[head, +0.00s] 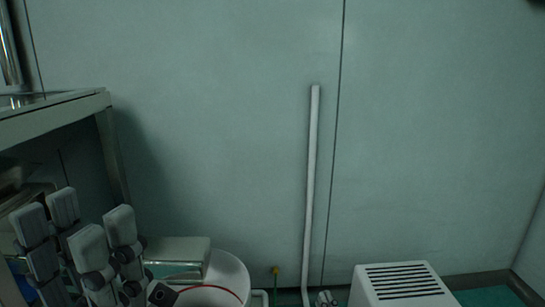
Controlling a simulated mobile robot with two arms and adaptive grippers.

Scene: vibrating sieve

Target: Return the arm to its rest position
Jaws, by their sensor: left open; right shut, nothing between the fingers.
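My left gripper (76,232) stands in the lower left of the head view with its grey finger pads pointing up. The pads are spread apart and nothing shows between them. The gripper's lower part is cut off by the bottom edge of the view. My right gripper does not show. The finger pads are below the metal shelf and left of the white round bowl.
A metal-edged shelf (55,114) is at the left. A white round bowl (231,276) with a red cable (208,287) is at the bottom. A white vented box (369,289) stands at the lower right. A white pipe (311,180) runs up the clear wall (430,130).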

